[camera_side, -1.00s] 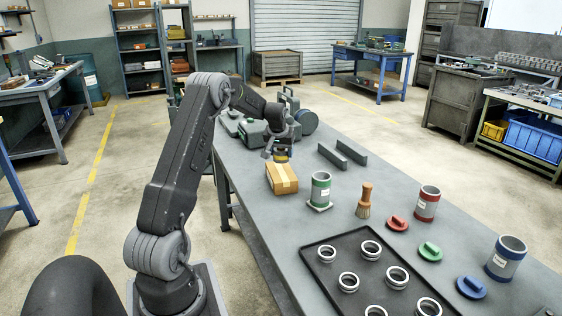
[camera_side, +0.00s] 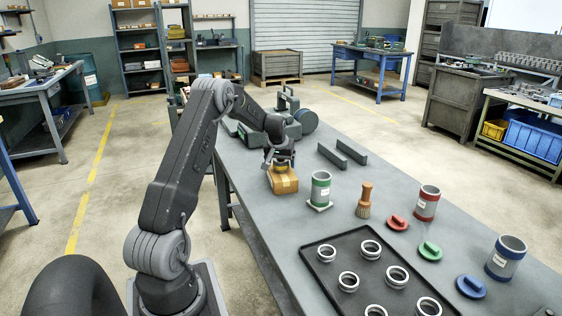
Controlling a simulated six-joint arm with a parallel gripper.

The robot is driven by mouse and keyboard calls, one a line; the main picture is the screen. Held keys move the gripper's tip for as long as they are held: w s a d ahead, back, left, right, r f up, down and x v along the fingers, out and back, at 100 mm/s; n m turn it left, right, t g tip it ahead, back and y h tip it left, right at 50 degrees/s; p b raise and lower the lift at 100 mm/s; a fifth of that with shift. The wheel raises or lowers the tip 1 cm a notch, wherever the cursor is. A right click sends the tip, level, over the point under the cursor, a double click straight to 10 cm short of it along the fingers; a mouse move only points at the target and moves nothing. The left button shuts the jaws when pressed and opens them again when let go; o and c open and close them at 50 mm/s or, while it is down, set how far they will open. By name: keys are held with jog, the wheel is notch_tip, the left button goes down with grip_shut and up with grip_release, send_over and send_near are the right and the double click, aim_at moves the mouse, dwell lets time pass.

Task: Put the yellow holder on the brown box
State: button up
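The brown box (camera_side: 284,183) lies on the grey workbench, left of the green-banded cylinder. My gripper (camera_side: 281,163) points down just above the box top. A small yellow piece (camera_side: 281,167), which looks like the yellow holder, shows between the fingers, at or very near the top of the box. The gripper appears shut on it. The fingers are small and dark here, and I cannot tell whether the holder touches the box.
A green-banded cylinder (camera_side: 320,188) and a wooden brush (camera_side: 364,203) stand right of the box. A black tray (camera_side: 325,285) with several metal rings lies in front. Red, green and blue lids lie at right.

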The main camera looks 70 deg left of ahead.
jog(key=shift+r, duration=0.3)
jog(key=v, duration=1.1)
jog(key=d+r+m, duration=0.1)
jog(key=d+r, duration=0.2)
jog(key=d, duration=0.3)
jog(key=d+r+m+t, duration=0.1)
jog(key=d+r, duration=0.1)
jog(key=d, duration=0.3)
jog(key=d+r+m, duration=0.1)
jog(key=d+r, duration=0.2)
jog(key=d, duration=0.3)
jog(key=s+d+r+m+t+h, duration=0.15)
jog(key=s+d, duration=0.35)
jog(key=d, duration=0.5)
jog(key=s+d+r+m+h, duration=0.1)
jog(key=s+d+m, duration=0.25)
jog(key=d, duration=0.65)
jog(key=s+d+f+m, duration=0.2)
jog(key=s+d, duration=0.4)
jog(key=s, duration=0.4)
jog(key=shift+d+f+h, duration=0.35)
jog(key=shift+f+h, duration=0.1)
jog(key=shift+f, duration=0.1)
